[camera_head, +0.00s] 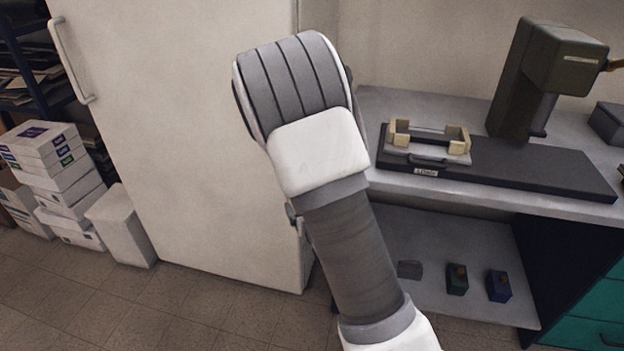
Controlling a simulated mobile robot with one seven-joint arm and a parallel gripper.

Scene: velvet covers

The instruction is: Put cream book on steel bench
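A grey bench (392,104) that looks like the steel bench stands at the right, with a dark machine on its top. I cannot make out a cream book anywhere in the head view. My arm rises through the middle of the picture and covers part of the white cabinet and the bench's left end. My gripper is not visible, so I cannot see whether it holds anything.
The machine (516,80) has a long black base (540,172) carrying a tray with cream blocks (430,136). A low shelf (430,232) holds a green item (457,280) and a blue item (499,287). A white cabinet (180,120) and stacked boxes (62,185) stand left.

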